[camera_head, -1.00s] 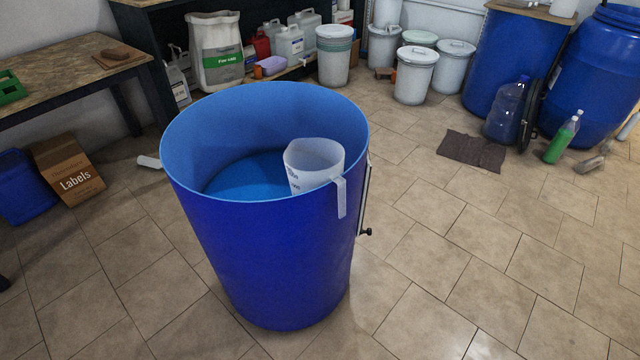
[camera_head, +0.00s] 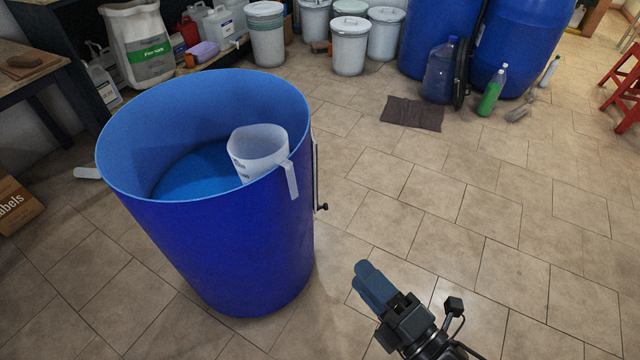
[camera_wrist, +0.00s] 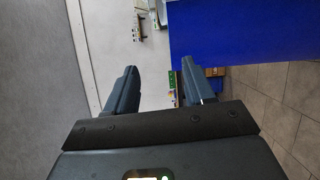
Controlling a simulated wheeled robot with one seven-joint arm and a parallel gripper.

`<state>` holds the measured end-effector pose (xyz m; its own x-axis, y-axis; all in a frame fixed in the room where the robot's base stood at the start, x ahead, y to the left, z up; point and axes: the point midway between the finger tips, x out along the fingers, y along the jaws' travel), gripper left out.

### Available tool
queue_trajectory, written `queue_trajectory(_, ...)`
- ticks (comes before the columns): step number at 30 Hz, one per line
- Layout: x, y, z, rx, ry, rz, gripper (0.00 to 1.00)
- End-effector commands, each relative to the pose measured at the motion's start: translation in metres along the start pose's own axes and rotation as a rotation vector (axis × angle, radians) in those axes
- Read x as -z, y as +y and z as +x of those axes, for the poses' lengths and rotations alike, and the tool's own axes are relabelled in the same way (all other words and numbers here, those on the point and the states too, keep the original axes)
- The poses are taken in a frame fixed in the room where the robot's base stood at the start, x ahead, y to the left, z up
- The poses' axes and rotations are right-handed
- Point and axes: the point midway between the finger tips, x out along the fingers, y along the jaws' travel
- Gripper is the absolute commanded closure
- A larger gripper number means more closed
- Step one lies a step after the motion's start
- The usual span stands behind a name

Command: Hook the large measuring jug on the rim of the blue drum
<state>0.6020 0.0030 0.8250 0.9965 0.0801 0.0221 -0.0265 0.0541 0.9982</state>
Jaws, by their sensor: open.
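The large measuring jug (camera_head: 257,150) is white and sits inside the near right part of the open blue drum (camera_head: 215,240). Its handle strap (camera_head: 291,180) hangs over the rim on the outside, so the jug hangs on the rim. The drum also shows in the wrist view (camera_wrist: 250,30), at upper right. My gripper (camera_head: 366,281) is to the right of the drum, apart from it and from the jug. In the wrist view its two fingers (camera_wrist: 157,84) stand apart with nothing between them. The jug does not show in the wrist view.
A rod with a black knob (camera_head: 321,207) runs down the drum's right side. A dark mat (camera_head: 412,113), a clear bottle (camera_head: 441,72) and a green bottle (camera_head: 491,92) are at the back right. White pails (camera_head: 349,46) stand behind. The tiled floor at right is mostly clear.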

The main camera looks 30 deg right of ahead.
Motion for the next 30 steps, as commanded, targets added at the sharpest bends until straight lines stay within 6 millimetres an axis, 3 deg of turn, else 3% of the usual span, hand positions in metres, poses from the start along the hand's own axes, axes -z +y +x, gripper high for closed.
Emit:
queue_trajectory(1,-0.005,-0.002,0.023,-0.019,0.011,-0.13,0.47)
queue_trajectory(9,-0.031,-0.02,0.129,-0.084,0.083,-0.862,0.47)
queue_trajectory(15,-0.056,-0.024,0.191,-0.118,0.132,-1.296,0.47)
queue_trajectory(21,-0.069,-0.026,0.217,-0.133,0.159,-1.488,0.47)
queue_trajectory(30,-0.064,-0.025,0.248,-0.136,0.162,-1.505,0.47)
